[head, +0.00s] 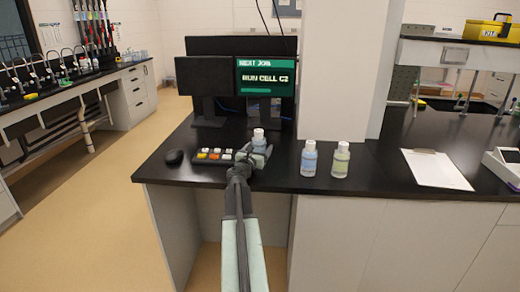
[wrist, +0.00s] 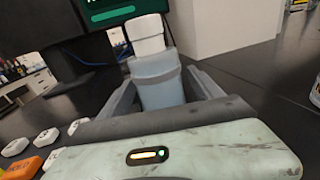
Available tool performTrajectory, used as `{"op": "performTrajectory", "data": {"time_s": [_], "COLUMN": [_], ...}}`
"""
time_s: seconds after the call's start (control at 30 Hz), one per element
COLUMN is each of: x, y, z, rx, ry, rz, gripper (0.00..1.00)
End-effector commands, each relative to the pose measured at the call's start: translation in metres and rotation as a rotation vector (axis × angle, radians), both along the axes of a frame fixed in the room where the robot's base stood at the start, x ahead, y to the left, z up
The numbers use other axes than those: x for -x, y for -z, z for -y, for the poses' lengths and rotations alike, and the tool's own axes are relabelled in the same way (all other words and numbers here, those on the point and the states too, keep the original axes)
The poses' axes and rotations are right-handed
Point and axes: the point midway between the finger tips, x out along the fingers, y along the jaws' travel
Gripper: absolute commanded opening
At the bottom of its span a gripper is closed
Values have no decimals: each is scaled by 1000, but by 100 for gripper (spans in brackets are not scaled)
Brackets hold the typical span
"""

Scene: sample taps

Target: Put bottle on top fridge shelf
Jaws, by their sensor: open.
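A small bottle with a white cap and pale blue liquid (head: 259,138) stands upright on the black bench, in front of the monitors. My gripper (head: 254,152) reaches over the bench with its fingers around this bottle. In the wrist view the bottle (wrist: 156,75) is between the two open fingers (wrist: 162,92); its lower part is hidden by my gripper. Two more bottles stand to the right: one with blue liquid (head: 309,158) and one with pale green liquid (head: 341,159). No fridge is visible.
A button box (head: 210,155) with coloured keys lies just left of my gripper, with a mouse (head: 174,156) beyond it. Monitors (head: 265,77) stand behind. A white pillar (head: 342,65) rises behind the other bottles. A clipboard (head: 436,169) lies at right. The floor at left is clear.

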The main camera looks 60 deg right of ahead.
Motion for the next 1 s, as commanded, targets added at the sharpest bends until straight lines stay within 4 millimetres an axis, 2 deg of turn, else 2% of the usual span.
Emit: {"op": "performTrajectory", "data": {"time_s": [0.03,0.07,0.4,0.5,0.67,1.0], "x": [0,2,16,18,20,19], "y": [-6,-3,-2,-2,-2,-2], "z": [-1,-6,-88,-105,-117,-118], "rx": [0,0,0,0,0,1], "ry": [0,0,-1,0,2,0], "rz": [0,0,0,0,0,-3], "gripper": [75,75,75,75,75,75]}}
